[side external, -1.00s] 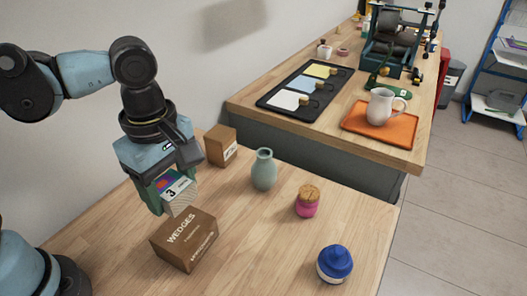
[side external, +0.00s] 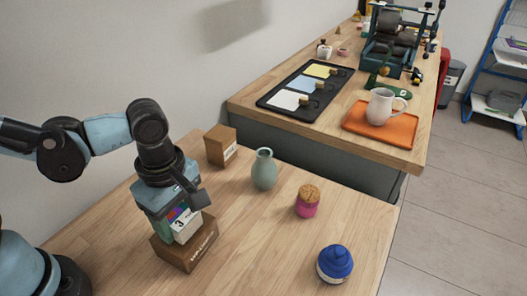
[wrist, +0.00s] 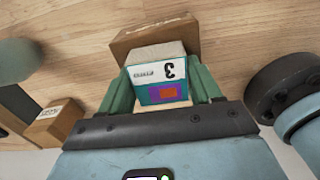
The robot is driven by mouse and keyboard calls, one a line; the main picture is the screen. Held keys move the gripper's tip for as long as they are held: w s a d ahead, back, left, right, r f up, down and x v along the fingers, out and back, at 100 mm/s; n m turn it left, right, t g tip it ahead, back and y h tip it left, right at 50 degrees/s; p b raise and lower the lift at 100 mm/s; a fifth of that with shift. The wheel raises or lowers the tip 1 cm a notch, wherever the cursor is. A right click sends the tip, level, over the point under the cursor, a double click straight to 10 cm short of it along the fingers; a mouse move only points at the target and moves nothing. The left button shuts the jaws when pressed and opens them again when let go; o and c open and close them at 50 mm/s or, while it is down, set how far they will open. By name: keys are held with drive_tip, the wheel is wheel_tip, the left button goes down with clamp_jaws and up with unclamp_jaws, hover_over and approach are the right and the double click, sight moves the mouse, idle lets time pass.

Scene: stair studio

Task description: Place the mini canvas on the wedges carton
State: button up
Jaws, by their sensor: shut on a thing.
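The mini canvas (side external: 186,224) is a small block with a white band marked "3" and a purple and orange patch. My gripper (side external: 178,230) is shut on it, with green fingers on both sides. It also shows between the fingers in the wrist view (wrist: 160,72). The brown wedges carton (side external: 194,252) stands on the wooden table directly below, and its edge shows beyond the canvas in the wrist view (wrist: 150,36). The canvas is over the carton's top and hides much of it. I cannot tell whether they touch.
A smaller brown carton (side external: 220,147) stands behind, near the wall.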

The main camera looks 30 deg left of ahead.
sight(178, 215)
drive_tip(key=shift+f, duration=0.2)
drive_tip(key=o, duration=1)
drive_tip(key=shift+o, duration=0.2)
drive_tip(key=shift+r, duration=0.1)
wheel_tip(178, 215, up, 12)
drive_tip(key=w+a+f+m+t, duration=0.2)
drive_tip(key=a+m, duration=0.4)
drive_tip(key=m, duration=0.3)
drive_tip(key=w+a+f+m+t, duration=0.2)
drive_tip(key=a+m+t, duration=0.3)
drive_tip(key=m, duration=0.4)
drive_tip(key=shift+w+a+f, duration=0.25)
drive_tip(key=shift+w+a, duration=0.5)
drive_tip(key=shift+a, duration=0.05)
